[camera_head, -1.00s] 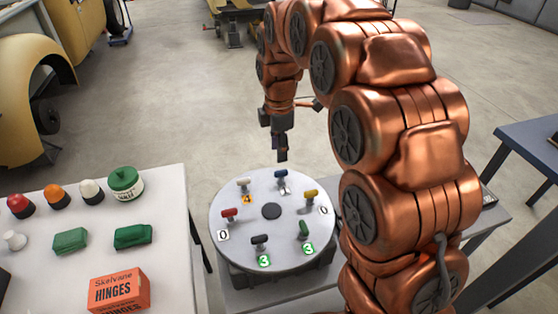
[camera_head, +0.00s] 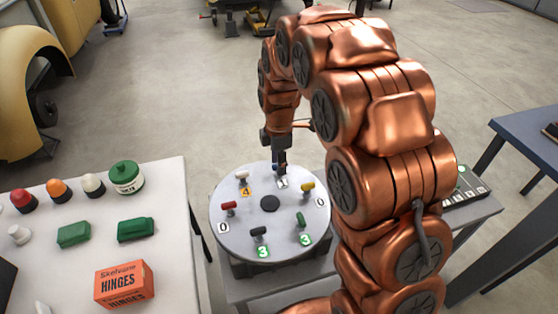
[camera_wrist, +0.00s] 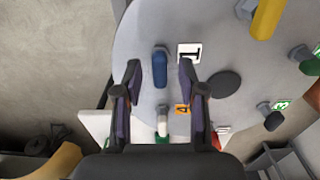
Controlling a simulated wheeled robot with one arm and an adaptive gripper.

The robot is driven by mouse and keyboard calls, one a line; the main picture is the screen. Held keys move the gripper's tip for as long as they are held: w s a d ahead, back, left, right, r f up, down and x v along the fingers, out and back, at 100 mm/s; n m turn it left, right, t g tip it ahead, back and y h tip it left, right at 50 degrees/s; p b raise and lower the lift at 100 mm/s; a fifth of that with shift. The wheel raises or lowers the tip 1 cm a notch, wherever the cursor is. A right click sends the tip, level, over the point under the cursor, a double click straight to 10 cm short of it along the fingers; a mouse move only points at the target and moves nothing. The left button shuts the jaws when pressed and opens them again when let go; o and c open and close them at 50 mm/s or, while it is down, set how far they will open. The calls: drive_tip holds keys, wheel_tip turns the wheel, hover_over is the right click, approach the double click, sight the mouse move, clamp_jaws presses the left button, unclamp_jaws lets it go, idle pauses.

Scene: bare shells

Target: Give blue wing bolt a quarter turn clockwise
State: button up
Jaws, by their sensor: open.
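The blue wing bolt (camera_wrist: 160,68) stands near the edge of a round grey disc (camera_wrist: 135,35), beside a white label (camera_wrist: 189,52) that reads 1. In the wrist view its wing runs up and down the picture. My gripper (camera_wrist: 160,75) is open, with one dark finger on each side of the blue wing and a gap to each. In the head view my gripper (camera_head: 281,168) points down at the far side of the disc and hides most of the blue bolt. I cannot tell its exact height over the disc.
Around the disc stand white (camera_head: 242,177), red (camera_head: 228,206), black (camera_head: 259,232), green (camera_head: 302,220) and yellow (camera_head: 307,187) wing bolts. A flat dark hub (camera_head: 270,204) lies in the middle. A white table (camera_head: 65,275) at left holds an orange hinges box (camera_head: 124,285).

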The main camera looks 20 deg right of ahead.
clamp_jaws()
drive_tip(key=shift+f+m+b, duration=0.15)
drive_tip(key=shift+m+b, duration=0.15)
drive_tip(key=shift+b, duration=0.15)
drive_tip(key=shift+m+b, duration=0.5)
drive_tip(key=shift+b, duration=0.25)
drive_tip(key=m+b, duration=0.2)
drive_tip(key=shift+f+m+b, duration=0.15)
drive_tip(key=shift+m+b, duration=0.15)
drive_tip(key=shift+b, duration=0.1)
drive_tip(key=m+b, duration=0.3)
drive_tip(key=m, duration=0.1)
drive_tip(key=shift+m, duration=0.3)
drive_tip(key=m+b, duration=0.3)
drive_tip(key=m, duration=0.2)
drive_tip(key=shift+r, duration=0.2)
drive_tip(key=shift+r+m+b, duration=0.1)
drive_tip(key=shift+m+b, duration=0.65)
drive_tip(key=shift+m, duration=1.55)
